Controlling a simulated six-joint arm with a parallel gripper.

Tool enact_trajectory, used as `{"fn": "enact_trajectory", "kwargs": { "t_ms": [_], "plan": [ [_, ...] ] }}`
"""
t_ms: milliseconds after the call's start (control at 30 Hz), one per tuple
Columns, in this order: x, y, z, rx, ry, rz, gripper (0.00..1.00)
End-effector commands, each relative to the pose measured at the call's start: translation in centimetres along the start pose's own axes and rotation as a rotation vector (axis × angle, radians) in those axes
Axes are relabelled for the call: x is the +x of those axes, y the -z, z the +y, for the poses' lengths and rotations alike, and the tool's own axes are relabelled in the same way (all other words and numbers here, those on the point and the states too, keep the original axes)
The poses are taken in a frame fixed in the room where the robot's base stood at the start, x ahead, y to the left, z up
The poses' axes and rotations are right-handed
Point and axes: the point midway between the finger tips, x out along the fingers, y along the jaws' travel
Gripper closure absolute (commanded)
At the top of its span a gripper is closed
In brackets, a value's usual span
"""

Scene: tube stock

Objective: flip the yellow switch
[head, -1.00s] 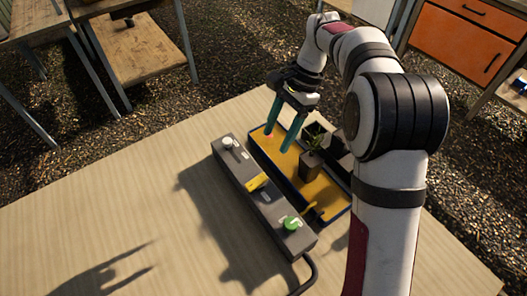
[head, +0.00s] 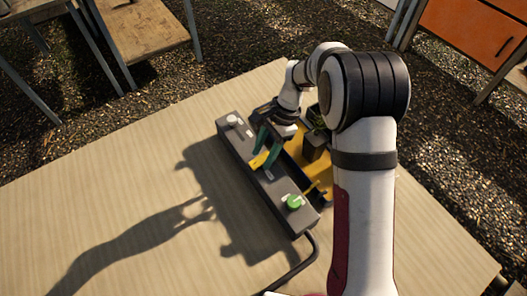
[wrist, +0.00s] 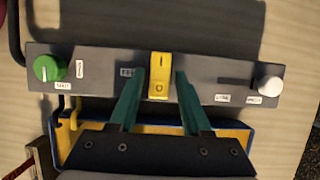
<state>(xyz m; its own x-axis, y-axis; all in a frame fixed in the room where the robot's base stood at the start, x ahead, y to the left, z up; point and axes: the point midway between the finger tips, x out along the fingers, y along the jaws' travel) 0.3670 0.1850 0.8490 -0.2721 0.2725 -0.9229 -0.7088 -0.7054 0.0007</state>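The yellow switch (head: 259,160) is on the middle of a dark grey control box (head: 235,151) on the table. It also shows in the wrist view (wrist: 160,77) as an upright yellow block. My gripper (head: 263,150) is down at the box with its green fingers apart. In the wrist view one fingertip lies on each side of the switch, with a narrow gap on both sides. I cannot tell how deep the tips reach beside it. Nothing is held.
The box also bears a white knob (wrist: 268,85) and a green knob (wrist: 47,68) at its ends. A blue-rimmed yellow tray (wrist: 66,128) with a potted plant (head: 314,145) stands right behind it. A black cable (head: 309,257) leaves the box. The table left of the box is clear.

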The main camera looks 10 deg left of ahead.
Motion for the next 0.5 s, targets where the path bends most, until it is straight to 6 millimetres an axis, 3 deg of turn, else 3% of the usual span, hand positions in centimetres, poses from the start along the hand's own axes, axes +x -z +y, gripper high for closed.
{"fn": "enact_trajectory", "kwargs": {
  "t_ms": [33, 233, 500],
  "plan": [
    [-0.01, 0.00, 0.00, 0.000, 0.000, 0.000, 0.63],
    [-0.03, 0.00, 0.00, 0.000, 0.000, 0.000, 0.99],
    [0.08, 0.28, 0.05, 0.005, -0.004, -0.055, 1.00]
  ]
}}
